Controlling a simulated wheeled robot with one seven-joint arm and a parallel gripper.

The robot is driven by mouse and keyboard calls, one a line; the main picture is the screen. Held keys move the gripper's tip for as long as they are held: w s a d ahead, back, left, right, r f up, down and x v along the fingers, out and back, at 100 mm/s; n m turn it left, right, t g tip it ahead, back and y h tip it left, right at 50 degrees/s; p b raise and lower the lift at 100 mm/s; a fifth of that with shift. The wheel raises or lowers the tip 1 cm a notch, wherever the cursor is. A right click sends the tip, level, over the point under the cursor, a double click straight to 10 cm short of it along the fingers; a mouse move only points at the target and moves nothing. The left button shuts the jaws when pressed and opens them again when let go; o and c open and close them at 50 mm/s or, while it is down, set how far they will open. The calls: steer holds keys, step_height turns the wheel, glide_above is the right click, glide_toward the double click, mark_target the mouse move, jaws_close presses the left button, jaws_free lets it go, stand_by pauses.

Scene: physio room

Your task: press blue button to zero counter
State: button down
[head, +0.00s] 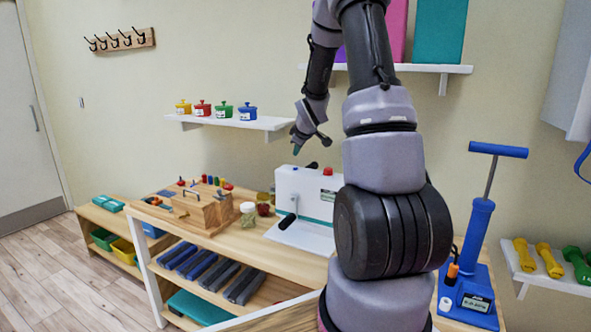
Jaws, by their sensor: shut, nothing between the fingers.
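The white crank device (289,185) stands on the wooden bench, with a red button (328,171) and a dark piece (312,165) on top. A small greenish panel on its front, possibly the counter, is partly hidden by my arm.
My arm blocks the middle right. A wall shelf (235,122) with several coloured pots is behind my gripper. Dumbbells (548,258) lie on a right shelf. Floor at left is clear.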

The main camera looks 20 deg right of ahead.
steer(key=shift+r, duration=1)
steer(key=s+a+r+m, duration=0.3)
steer(key=s+a+r, duration=0.1)
steer(key=s+r, duration=0.3)
steer(key=s+a+r+m, duration=0.3)
steer(key=s+a+r, duration=0.2)
steer(key=s+r, duration=0.25)
steer(key=s+a+r+m+y, duration=0.1)
steer(key=s+a, duration=0.2)
steer(key=s, duration=0.4)
steer(key=s+a+r+m+g+y, duration=0.1)
steer(key=s+a+m, duration=0.1)
steer(key=s, duration=0.5)
steer(key=s+a+r+m+g+y, duration=0.1)
steer(key=s+a+m, duration=0.1)
steer(key=s+a, duration=0.2)
steer(key=s, duration=0.3)
steer(key=shift+a+r+y, duration=0.25)
steer(key=shift+y, duration=0.15)
